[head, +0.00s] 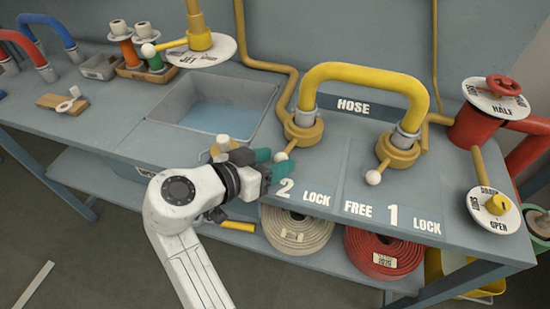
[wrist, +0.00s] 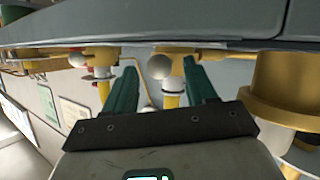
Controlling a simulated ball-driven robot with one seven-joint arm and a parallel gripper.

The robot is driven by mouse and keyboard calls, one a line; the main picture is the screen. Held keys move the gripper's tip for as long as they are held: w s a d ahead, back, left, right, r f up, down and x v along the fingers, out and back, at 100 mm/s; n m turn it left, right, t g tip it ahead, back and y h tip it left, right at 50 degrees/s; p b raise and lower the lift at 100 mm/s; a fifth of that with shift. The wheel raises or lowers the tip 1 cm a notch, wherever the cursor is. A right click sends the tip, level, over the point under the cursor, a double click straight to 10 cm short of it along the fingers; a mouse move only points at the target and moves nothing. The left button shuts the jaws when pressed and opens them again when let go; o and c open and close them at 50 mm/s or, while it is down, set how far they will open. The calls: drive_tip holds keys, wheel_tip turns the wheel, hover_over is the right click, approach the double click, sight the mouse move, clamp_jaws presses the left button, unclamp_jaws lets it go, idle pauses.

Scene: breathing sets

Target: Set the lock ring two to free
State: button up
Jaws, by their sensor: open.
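Lock ring two (head: 303,131) is a yellow collar at the left foot of the yellow hose pipe. Its short lever ends in a white ball (head: 281,156), pointing toward the front near the "2". "LOCK" (head: 316,198) is printed right of the 2; any marking on its left is hidden by my arm. My gripper (head: 268,162) has teal fingers and is open, with its tips beside the ball. In the wrist view a white ball (wrist: 159,67) shows between the spread fingertips of my gripper (wrist: 158,64); I cannot tell whether they touch it.
Lock ring one (head: 397,148), with its own ball lever, stands to the right. A sink (head: 262,108) lies behind my gripper. A red valve (head: 477,128) and a dial (head: 497,214) are at the right. Coiled hoses (head: 297,232) lie under the bench.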

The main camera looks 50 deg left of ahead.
drive_tip(key=v, duration=0.9)
drive_tip(key=shift+s, duration=0.3)
drive_tip(key=shift+r, duration=0.1)
